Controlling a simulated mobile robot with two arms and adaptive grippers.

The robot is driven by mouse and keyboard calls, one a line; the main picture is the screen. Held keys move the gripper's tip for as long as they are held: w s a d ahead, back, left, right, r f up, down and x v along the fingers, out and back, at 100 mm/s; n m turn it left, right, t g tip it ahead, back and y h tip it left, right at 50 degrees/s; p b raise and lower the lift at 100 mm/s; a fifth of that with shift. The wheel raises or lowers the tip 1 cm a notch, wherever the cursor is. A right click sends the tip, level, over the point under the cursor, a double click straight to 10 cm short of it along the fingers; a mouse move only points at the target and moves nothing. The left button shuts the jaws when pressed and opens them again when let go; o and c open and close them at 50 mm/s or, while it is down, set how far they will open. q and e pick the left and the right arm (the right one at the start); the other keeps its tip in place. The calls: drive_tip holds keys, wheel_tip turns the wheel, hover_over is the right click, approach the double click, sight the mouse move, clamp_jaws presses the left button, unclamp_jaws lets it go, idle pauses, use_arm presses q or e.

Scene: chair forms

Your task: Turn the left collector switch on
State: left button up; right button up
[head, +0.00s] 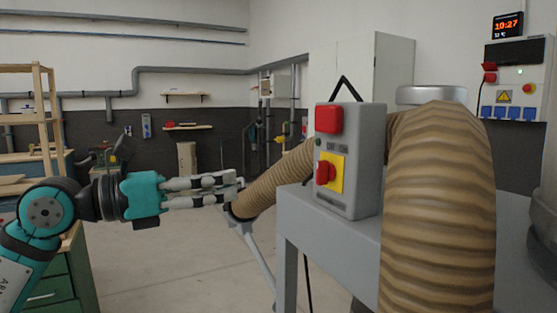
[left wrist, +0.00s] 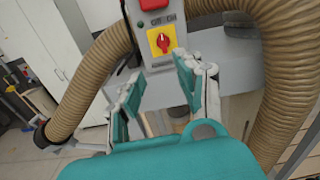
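The left collector switch is a red rotary knob (head: 325,172) on a yellow plate, low on the front of a grey control box (head: 365,155). The knob also shows in the left wrist view (left wrist: 163,42), below small "Off" and "On" labels. I cannot tell for sure which label it points to. A larger red button (head: 328,119) sits above it. My left gripper (head: 238,187) is left of the box in the head view, apart from it. In the left wrist view its fingers (left wrist: 158,76) are spread and empty, below the knob. My right gripper is out of view.
The box stands on a grey metal stand (head: 430,245). A thick tan ribbed hose (head: 437,210) arches beside it and runs behind it to the left, behind my fingertips. A green drawer cabinet (head: 70,275) is at left. The floor between is clear.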

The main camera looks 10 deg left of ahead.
use_arm(q)
drive_tip(key=p, duration=0.2)
approach(318, 168)
drive_tip(key=p+x, duration=0.4)
drive_tip(key=x, duration=0.4)
drive_tip(key=shift+w+d+r, duration=0.1)
drive_tip(key=shift+w+d, duration=0.15)
drive_tip(key=shift+w+d+p, duration=0.15)
drive_tip(key=shift+d+p, duration=0.05)
drive_tip(key=shift+p, duration=0.1)
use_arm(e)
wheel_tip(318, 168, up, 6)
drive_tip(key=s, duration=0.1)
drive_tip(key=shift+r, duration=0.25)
use_arm(q)
clamp_jaws()
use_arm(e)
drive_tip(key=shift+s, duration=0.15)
